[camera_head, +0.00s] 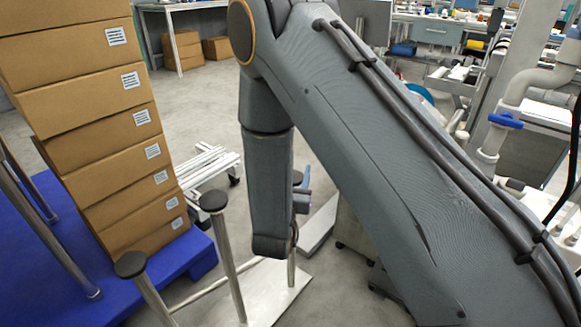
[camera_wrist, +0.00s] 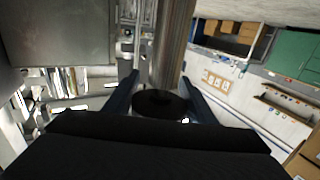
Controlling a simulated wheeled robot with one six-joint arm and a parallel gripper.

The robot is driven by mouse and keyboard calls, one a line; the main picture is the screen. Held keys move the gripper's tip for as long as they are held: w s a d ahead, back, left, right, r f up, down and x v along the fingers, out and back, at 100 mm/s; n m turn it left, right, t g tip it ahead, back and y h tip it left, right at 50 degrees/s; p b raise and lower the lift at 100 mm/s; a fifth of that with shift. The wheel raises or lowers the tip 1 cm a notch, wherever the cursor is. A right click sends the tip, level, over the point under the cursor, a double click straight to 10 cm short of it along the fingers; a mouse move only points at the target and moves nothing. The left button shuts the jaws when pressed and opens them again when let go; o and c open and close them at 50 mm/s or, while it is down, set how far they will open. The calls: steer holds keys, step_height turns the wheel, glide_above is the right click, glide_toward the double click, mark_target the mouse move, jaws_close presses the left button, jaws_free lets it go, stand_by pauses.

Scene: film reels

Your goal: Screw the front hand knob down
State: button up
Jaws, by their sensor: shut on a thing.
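In the wrist view a black round hand knob (camera_wrist: 160,103) sits between the two fingers of my gripper (camera_wrist: 163,90), which is shut on it. A steel post (camera_wrist: 173,45) runs away from the knob. In the head view my arm hides the held knob and most of the gripper. A short piece of a steel post (camera_head: 292,271) shows below my wrist. Two other black knobs, one nearer (camera_head: 131,264) and one farther (camera_head: 213,200), top steel posts to the left, clear of my gripper.
A pale base plate (camera_head: 262,290) lies under the posts. A blue pallet (camera_head: 150,285) with a tall stack of cardboard boxes (camera_head: 110,130) stands at the left. A low white rack (camera_head: 210,165) is behind the posts. Bare floor (camera_head: 355,300) shows right of the plate.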

steer(key=shift+d+r+m+g+h+p, duration=0.2)
steer(key=shift+m+g+h+p, duration=0.25)
steer(key=shift+m+h, duration=0.55)
steer(key=shift+d+r+m+g+h+p, duration=0.15)
steer(key=shift+m+g+h+p, duration=0.35)
steer(key=shift+h, duration=0.8)
steer(key=shift+d+f+m, duration=0.1)
steer(key=shift+m, duration=0.2)
steer(key=o, duration=1)
steer(key=shift+c, duration=0.2)
steer(key=shift+o, duration=0.4)
steer(key=shift+s+f, duration=0.1)
steer(key=shift+s, duration=0.1)
steer(key=p+v, duration=0.1)
steer(key=v, duration=0.6)
steer(key=shift+s+a, duration=0.2)
steer(key=shift+s, duration=0.05)
steer(key=shift+f, duration=0.15)
